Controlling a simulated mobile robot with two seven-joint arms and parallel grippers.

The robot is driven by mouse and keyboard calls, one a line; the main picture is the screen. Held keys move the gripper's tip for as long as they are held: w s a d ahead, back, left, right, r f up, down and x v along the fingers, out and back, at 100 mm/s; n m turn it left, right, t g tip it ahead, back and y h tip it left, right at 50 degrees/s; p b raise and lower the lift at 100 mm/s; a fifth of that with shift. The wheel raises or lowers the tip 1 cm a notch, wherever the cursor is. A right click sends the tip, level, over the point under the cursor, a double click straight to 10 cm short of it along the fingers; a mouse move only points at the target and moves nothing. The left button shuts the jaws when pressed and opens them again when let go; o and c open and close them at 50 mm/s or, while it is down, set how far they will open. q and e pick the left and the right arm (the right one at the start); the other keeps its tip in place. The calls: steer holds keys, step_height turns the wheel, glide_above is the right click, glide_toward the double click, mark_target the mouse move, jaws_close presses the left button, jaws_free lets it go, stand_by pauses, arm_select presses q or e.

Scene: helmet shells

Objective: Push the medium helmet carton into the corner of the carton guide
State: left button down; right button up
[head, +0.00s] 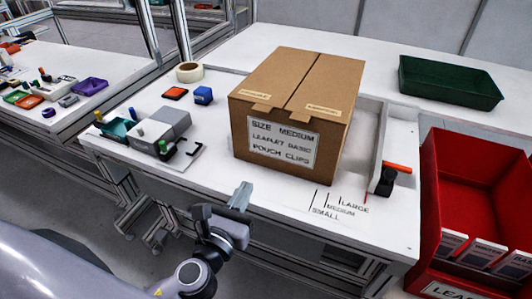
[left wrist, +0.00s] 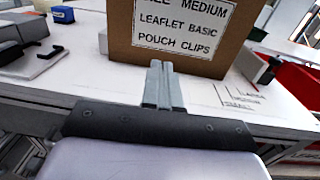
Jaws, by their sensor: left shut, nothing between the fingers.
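The medium helmet carton (head: 284,108) is a closed brown box with a white label reading "SIZE MEDIUM, LEAFLET BASIC, POUCH CLIPS". It stands upright on the white table. The carton guide (head: 369,133) is a low pale walled frame behind and to the right of the carton, partly hidden by it. My left gripper (head: 240,195) is shut and empty in front of the table's front edge, near the carton's labelled face. In the left wrist view its closed fingers (left wrist: 163,85) point at the carton (left wrist: 121,38); contact cannot be told. My right gripper is not in view.
Size marks (head: 336,206) for small, medium and large are on the table's front right. An orange-handled tool (head: 388,178) stands by the right edge. A grey device (head: 158,130) and a tape roll (head: 189,72) lie left. A red bin (head: 477,185) stands right; a green tray (head: 450,82) lies behind.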

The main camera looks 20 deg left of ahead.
mark_target(268, 147)
arm_select(q)
steer(key=w, duration=1.2)
steer(key=shift+p, duration=0.3)
steer(key=shift+w, duration=0.1)
steer(key=w, duration=0.4)
steer(key=shift+w, duration=0.3)
steer(key=shift+a+r, duration=0.1)
steer(key=shift+a, duration=0.05)
